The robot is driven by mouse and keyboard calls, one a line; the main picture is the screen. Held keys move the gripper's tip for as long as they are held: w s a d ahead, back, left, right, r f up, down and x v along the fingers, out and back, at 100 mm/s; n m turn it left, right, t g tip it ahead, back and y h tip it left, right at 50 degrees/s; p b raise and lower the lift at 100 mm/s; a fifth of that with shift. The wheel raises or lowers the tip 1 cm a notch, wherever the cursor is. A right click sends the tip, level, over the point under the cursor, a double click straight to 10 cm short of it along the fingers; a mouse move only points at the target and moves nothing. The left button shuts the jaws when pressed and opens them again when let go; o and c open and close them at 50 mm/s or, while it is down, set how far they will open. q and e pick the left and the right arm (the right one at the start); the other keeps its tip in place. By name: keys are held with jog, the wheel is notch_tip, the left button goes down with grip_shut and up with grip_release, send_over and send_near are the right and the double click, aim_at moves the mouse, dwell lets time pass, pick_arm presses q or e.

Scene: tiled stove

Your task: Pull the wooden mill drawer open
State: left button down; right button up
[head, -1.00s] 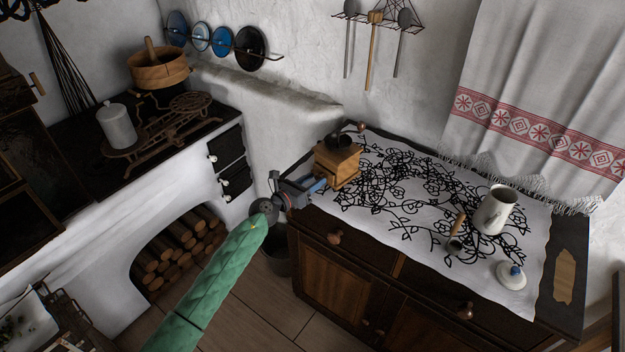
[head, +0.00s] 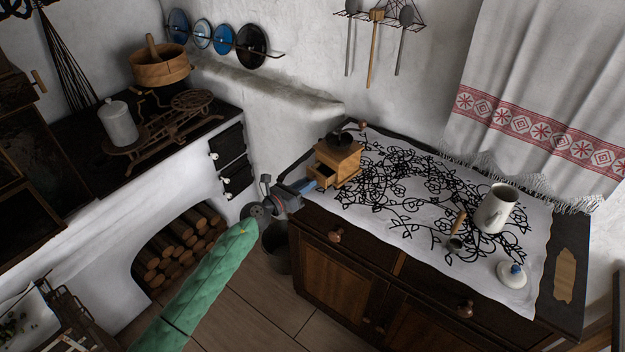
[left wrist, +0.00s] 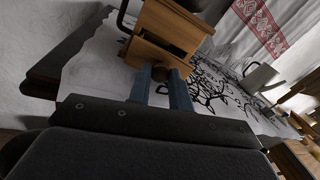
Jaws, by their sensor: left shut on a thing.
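The wooden mill (head: 341,157) stands on the cloth at the back left of the cabinet top, with a dark metal hopper above. Its small drawer (head: 321,176) is partly pulled out on the side facing my left gripper, and a dark gap shows above the drawer front. My left gripper (head: 308,185) is at the drawer front. In the left wrist view, its two blue fingers (left wrist: 162,84) are shut on the drawer's dark round knob (left wrist: 160,74), and the mill (left wrist: 172,30) rises just beyond. My right gripper is not in view.
A white pitcher (head: 494,207), a small dark pot with a wooden handle (head: 456,240) and a white lid (head: 512,274) stand on the patterned cloth to the right. The stove (head: 195,160) is at the left. A dark bucket (head: 276,243) stands on the floor below.

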pick_arm(q)
jog(key=v, duration=0.3)
jog(key=c, duration=1.3)
grip_release()
jog(key=shift+o, duration=0.2)
jog(key=shift+a, duration=0.1)
